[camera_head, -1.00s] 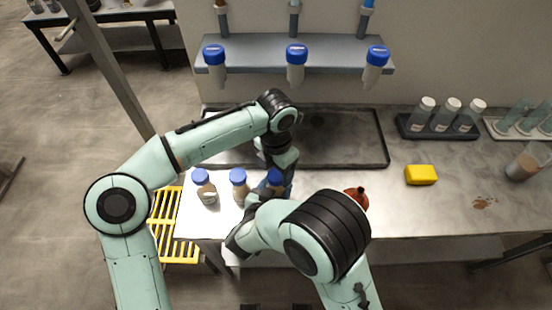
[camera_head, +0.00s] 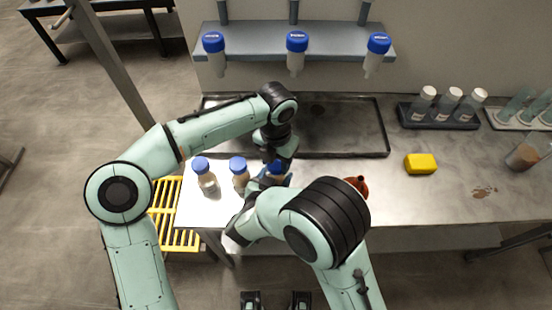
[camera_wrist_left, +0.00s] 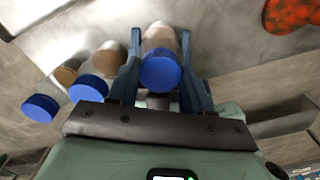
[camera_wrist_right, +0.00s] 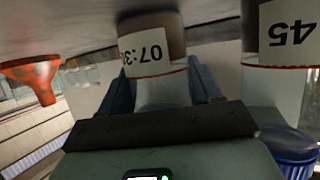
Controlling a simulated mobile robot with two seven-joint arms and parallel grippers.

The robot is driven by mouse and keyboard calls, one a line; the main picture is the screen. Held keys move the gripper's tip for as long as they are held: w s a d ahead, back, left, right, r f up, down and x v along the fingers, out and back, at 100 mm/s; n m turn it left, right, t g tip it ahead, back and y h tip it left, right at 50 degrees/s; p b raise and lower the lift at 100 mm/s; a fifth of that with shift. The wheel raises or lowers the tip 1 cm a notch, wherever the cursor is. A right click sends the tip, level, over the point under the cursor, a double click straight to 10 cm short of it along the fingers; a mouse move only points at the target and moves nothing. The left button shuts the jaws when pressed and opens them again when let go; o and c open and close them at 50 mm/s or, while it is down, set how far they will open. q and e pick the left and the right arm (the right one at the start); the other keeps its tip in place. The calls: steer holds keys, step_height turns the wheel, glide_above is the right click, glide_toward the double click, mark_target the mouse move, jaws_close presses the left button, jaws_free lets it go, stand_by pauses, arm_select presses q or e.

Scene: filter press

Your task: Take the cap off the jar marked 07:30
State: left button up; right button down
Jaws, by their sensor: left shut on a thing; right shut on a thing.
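The jar marked 07:30 (camera_wrist_right: 160,50) stands upright at the right end of a row of three blue-capped jars. The right wrist view shows part of its label, and its blue cap (camera_wrist_left: 160,70) shows in the left wrist view, seated on the jar.
The middle jar (camera_head: 239,175) is close beside, and the left jar (camera_head: 205,180) is further along. An orange funnel (camera_head: 358,186) lies right of my right arm. A black tray (camera_head: 345,155), a yellow sponge (camera_head: 421,164) and a rack of white-capped bottles (camera_head: 440,124) are behind and right.

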arm_select(q)
steer(key=n, duration=0.7)
steer(key=shift+r+n, duration=0.1)
steer(key=shift+n, duration=0.2)
steer(key=n, duration=2.5)
steer(key=shift+n, duration=0.4)
steer(key=n, duration=0.7)
steer(key=shift+r, duration=0.1)
steer(key=n, duration=0.4)
steer(key=shift+n, duration=0.4)
steer(key=n, duration=0.6)
